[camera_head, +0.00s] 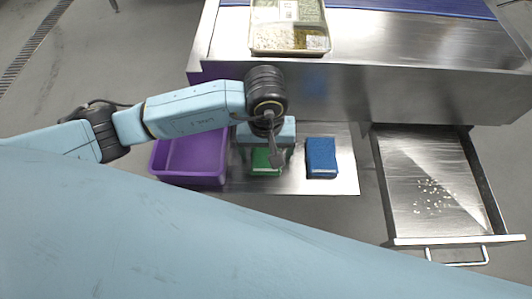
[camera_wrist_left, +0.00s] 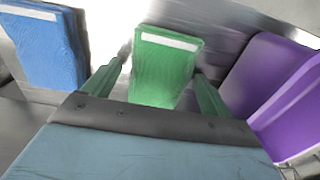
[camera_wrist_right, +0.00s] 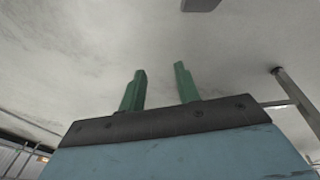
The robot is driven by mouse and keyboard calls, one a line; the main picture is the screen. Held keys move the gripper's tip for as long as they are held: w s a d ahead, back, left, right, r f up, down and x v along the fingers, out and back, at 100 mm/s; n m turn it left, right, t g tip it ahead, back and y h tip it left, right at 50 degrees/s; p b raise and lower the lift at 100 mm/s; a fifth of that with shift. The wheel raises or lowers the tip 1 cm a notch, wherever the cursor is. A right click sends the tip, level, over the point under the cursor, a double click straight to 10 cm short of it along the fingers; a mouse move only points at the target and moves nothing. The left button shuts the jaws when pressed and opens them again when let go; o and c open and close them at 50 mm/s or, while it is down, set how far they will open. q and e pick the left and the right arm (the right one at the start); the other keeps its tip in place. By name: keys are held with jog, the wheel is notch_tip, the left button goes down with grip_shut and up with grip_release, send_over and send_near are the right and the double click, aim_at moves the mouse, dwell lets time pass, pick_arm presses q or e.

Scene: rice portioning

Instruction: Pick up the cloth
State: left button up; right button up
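A green folded cloth (camera_head: 265,160) lies on the metal shelf, partly hidden under my left gripper in the head view. It also shows in the left wrist view (camera_wrist_left: 168,60), with a white strip along its far edge. A blue folded cloth (camera_head: 321,158) lies to its right on the same shelf; it is at the upper left of the left wrist view (camera_wrist_left: 45,48). My left gripper (camera_wrist_left: 160,72) is open, its two green fingers on either side of the green cloth. Whether they touch it I cannot tell. My right gripper (camera_wrist_right: 160,70) is open and empty, pointed at a pale ceiling.
A purple bin (camera_head: 190,160) stands left of the green cloth, close to my left gripper. An open metal drawer (camera_head: 440,170) with scattered white grains is at the right. A food tray (camera_head: 288,52) sits on the metal counter (camera_head: 400,65) behind.

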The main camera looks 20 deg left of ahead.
aim_at(266, 153)
pick_arm(q)
jog(key=c, duration=0.9)
jog(key=shift+r, duration=0.2)
notch_tip(266, 153, up, 10)
jog(key=shift+f+p, duration=0.2)
jog(key=shift+p, duration=0.8)
pick_arm(e)
jog(key=s+f, duration=0.2)
jog(key=s, duration=0.1)
jog(key=s+f, duration=0.1)
jog(key=f, duration=0.1)
jog(key=shift+s+d, duration=0.15)
jog(key=shift+d, duration=0.2)
